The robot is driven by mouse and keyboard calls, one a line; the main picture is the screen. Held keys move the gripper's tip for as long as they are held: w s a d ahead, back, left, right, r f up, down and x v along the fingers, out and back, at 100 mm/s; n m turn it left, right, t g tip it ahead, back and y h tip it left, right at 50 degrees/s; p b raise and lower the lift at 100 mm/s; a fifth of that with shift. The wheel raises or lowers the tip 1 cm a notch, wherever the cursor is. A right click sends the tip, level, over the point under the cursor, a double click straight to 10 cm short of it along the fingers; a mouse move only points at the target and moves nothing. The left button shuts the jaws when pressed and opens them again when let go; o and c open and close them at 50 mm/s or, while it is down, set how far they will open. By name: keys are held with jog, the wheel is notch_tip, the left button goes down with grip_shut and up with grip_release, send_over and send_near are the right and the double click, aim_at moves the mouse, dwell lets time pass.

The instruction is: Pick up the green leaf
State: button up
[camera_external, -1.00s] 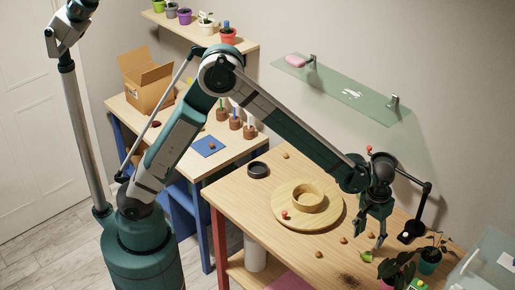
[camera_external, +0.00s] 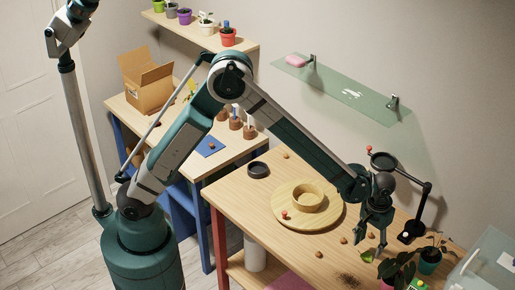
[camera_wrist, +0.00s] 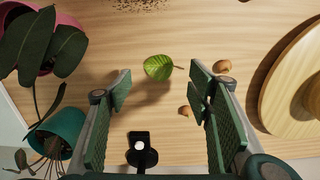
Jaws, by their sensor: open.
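The green leaf (camera_wrist: 158,67) lies on the wooden table in the wrist view, with its short stem toward the right. It also shows small in the external view (camera_external: 367,256), just below the fingers. My gripper (camera_wrist: 159,84) is open and empty. In the wrist view, its two fingers stand to the left and right of the leaf, which shows just beyond the fingertips. In the external view, my gripper (camera_external: 372,244) points down above the table near the leaf. The exact height of the fingertips over the table cannot be told.
A pink pot (camera_wrist: 72,22) with large dark leaves and a teal pot (camera_wrist: 70,130) stand on the left in the wrist view. Small brown lumps (camera_wrist: 222,66) lie right of the leaf. A round wooden board (camera_external: 282,216) and a black jointed stand (camera_external: 427,190) are nearby.

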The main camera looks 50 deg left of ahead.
aim_at(367, 255)
jog(key=shift+f, duration=0.1)
jog(key=shift+w+d+f, duration=0.1)
jog(key=shift+w+f, duration=0.05)
jog(key=shift+f, duration=2.4)
jog(key=shift+c, duration=0.7)
jog(key=c, duration=0.6)
